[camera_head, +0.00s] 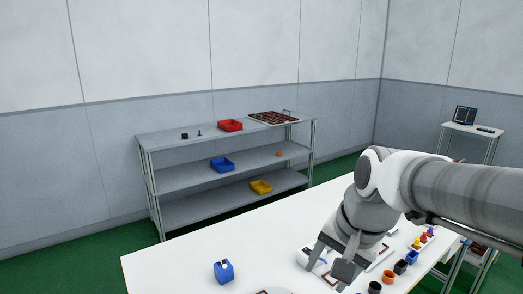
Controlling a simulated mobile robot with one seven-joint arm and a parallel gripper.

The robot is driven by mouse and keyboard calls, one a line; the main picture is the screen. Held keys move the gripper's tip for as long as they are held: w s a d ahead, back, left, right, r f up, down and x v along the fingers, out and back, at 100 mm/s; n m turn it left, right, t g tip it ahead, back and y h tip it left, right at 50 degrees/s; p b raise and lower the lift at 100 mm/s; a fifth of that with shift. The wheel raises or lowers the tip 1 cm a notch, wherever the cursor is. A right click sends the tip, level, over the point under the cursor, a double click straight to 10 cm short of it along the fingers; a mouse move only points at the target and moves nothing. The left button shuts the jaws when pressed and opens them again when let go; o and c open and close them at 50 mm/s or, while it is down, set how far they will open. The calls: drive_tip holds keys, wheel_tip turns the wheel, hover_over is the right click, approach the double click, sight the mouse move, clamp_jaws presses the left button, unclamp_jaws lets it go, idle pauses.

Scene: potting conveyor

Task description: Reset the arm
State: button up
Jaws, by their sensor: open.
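My arm comes in from the right and bends down over the white table (190,262). My gripper (328,272) is at its end, low over the table, with two grey fingers spread apart. It is open. A white object with a blue mark (307,258) lies behind and beside the fingers, partly hidden by them. I cannot tell whether the fingers touch anything.
A blue container (224,272) stands on the table left of my gripper. Several small dark, orange and coloured pots, including a black one (400,267), line the right side. A grey shelf (180,180) holds red, blue and yellow bins behind. The table's left part is mostly clear.

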drive_tip(key=s+d+n+t+h, duration=0.1)
drive_tip(key=s+d+n+t, duration=0.1)
drive_tip(key=s+n, duration=0.5)
drive_tip(key=shift+s+d+h, duration=0.3)
drive_tip(key=shift+s+h, duration=0.1)
drive_tip(key=shift+s, duration=0.7)
drive_tip(key=shift+d+r, duration=0.15)
